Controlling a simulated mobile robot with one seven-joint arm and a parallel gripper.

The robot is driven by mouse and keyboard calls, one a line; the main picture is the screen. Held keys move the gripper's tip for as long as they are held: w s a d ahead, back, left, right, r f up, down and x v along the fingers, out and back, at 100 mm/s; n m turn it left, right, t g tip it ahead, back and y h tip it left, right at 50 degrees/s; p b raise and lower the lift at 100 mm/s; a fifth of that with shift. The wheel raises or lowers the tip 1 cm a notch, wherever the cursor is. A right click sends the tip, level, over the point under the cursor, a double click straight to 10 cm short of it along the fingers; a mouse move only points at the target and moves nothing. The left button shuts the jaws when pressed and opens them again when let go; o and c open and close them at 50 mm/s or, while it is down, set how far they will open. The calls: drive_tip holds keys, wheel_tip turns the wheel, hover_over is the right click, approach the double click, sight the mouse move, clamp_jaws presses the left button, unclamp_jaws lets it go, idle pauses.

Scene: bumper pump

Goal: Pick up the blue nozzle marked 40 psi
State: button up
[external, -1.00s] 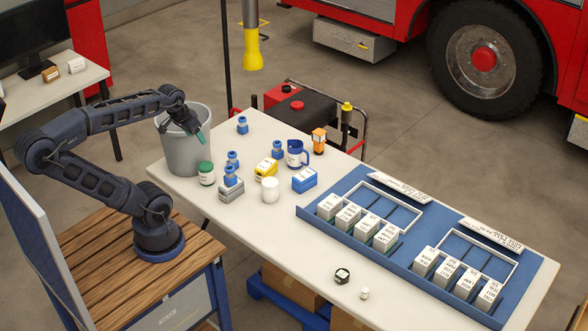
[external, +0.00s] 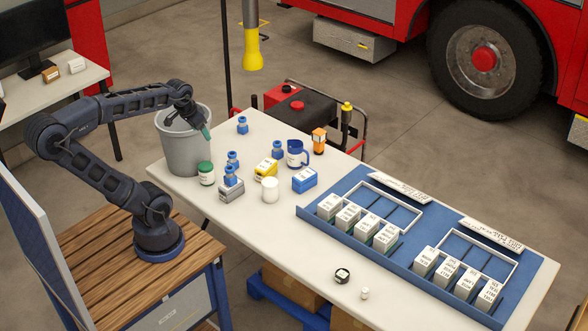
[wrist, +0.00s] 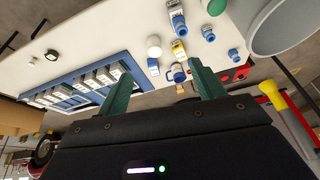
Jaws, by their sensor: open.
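Several blue nozzles stand on the white table: one at the back left (external: 242,126), one near the middle (external: 277,150), one (external: 233,160) behind a grey block, and one (external: 230,177) on top of the grey block (external: 231,193). Some show in the wrist view, including one at the right (wrist: 233,55) and one nearer the middle (wrist: 207,33). Their markings are too small to read, so I cannot tell which says 40 psi. My gripper (external: 206,132) is open and empty, in the air by the bin's right rim. Its two green fingers frame the wrist view, apart from every nozzle.
A grey bin (external: 182,150) stands at the table's left end. A green-lidded jar (external: 206,174), white cup (external: 270,190), yellow block (external: 266,170), blue block (external: 304,180) and blue mug (external: 297,155) stand among the nozzles. A blue tray (external: 400,258) with white boxes fills the right side.

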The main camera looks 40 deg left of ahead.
drive_tip(key=w+a+f+m+g, duration=0.1)
drive_tip(key=w+a+f+m, duration=0.1)
drive_tip(key=w, duration=0.4)
drive_tip(key=w+a+f+m, duration=0.1)
drive_tip(key=w+a+m, duration=0.1)
drive_tip(key=w, duration=0.4)
drive_tip(key=m+g, duration=0.3)
drive_tip(key=m, duration=0.9)
hover_over(232, 152)
wheel_tip(232, 152, down, 31)
drive_tip(key=shift+s+d, duration=0.15)
wheel_tip(232, 152, down, 6)
drive_tip(key=shift+r, duration=0.1)
drive_tip(key=shift+s+d+f, duration=0.1)
drive_tip(key=shift+d+f, duration=0.05)
drive_tip(key=shift+f, duration=2.45)
drive_tip(key=c, duration=1.2)
drive_tip(key=shift+r, duration=0.1)
